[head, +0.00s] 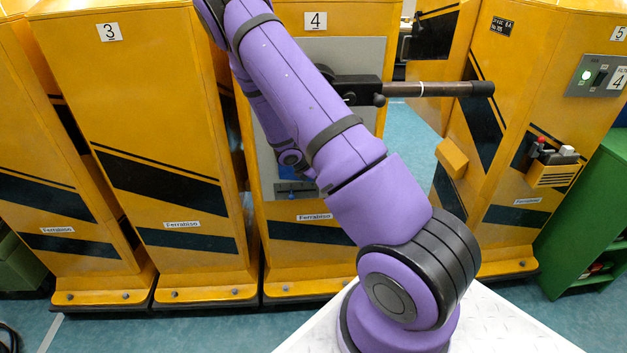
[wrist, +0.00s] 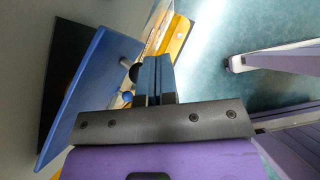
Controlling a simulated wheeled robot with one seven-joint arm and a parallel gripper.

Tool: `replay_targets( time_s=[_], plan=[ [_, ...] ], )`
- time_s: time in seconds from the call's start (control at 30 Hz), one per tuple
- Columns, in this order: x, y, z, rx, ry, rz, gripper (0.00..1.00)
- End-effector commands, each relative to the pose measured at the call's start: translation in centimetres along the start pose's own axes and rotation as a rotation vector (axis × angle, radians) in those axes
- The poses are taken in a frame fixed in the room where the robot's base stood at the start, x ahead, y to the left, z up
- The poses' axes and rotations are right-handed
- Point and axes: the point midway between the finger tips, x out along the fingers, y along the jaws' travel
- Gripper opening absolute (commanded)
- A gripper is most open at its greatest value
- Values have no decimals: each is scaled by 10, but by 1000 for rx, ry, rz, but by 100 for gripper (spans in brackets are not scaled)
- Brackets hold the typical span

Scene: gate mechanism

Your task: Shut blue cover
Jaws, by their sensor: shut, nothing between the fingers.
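The blue cover (wrist: 92,88) is a flat plate at the left of the wrist view. It stands out at an angle from the grey panel, with a dark area (wrist: 68,62) beside it. A pale pin with a dark knob (wrist: 134,72) sticks out from its face. My gripper (wrist: 153,70) is shut and empty, just right of the cover; I cannot tell whether it touches. In the head view a small blue part (head: 295,189) shows low on the grey panel (head: 355,52) of cabinet 4. My purple arm hides most of the panel and the gripper there.
A dark barrier rod (head: 440,89) juts rightward from cabinet 4. Yellow cabinets (head: 130,100) stand in a row at left, and another (head: 530,100) stands at right with a switch box (head: 598,76). A green shelf (head: 590,220) is at far right. Floor (head: 408,135) shows between cabinets.

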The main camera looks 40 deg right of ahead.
Motion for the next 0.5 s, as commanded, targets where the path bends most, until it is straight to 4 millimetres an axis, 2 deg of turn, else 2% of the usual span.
replay_targets(
  time_s=[0.2,0.5],
  plan=[
    [8,8,10,0,0,1,0],
    [12,12,14,0,1,0,0]
  ],
)
